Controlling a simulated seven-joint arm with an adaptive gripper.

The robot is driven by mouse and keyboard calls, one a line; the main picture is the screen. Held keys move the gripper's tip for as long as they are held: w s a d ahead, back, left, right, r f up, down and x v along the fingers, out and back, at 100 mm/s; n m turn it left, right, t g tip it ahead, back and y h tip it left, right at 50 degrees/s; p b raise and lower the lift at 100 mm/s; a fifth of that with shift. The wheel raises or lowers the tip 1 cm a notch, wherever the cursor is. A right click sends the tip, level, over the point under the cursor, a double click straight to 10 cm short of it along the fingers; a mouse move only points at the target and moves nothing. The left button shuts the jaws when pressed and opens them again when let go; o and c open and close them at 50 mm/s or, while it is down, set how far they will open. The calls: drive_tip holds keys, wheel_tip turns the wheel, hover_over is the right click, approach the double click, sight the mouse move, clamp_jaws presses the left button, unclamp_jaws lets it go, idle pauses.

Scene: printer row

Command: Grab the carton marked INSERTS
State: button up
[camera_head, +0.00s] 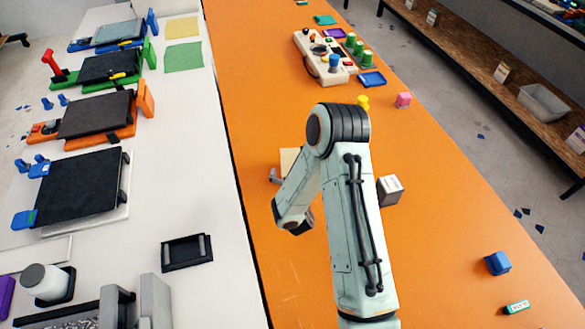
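No lettering reading INSERTS is legible in this view, so I cannot tell which carton bears it. A small white-and-brown carton (389,190) sits on the orange table just right of my arm. A flat-looking beige item (290,160) shows partly behind my forearm, left of the elbow; the arm hides the rest, and I cannot tell whether it is a carton. My gripper is mostly hidden behind my bent forearm. A small grey part (274,176) beside the beige item may be a fingertip. Whether the gripper is open or holds anything cannot be seen.
Small cartons (502,72) and a grey bin (543,102) stand on the wooden shelf at right. A blue block (498,263) and green-white block (516,307) lie front right. A control box (324,57) is farther back. Printers (80,185) line the white bench at left.

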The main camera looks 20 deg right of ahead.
sight(293, 162)
drive_tip(key=shift+x, duration=2.25)
drive_tip(key=shift+r, duration=0.1)
drive_tip(key=c, duration=1.3)
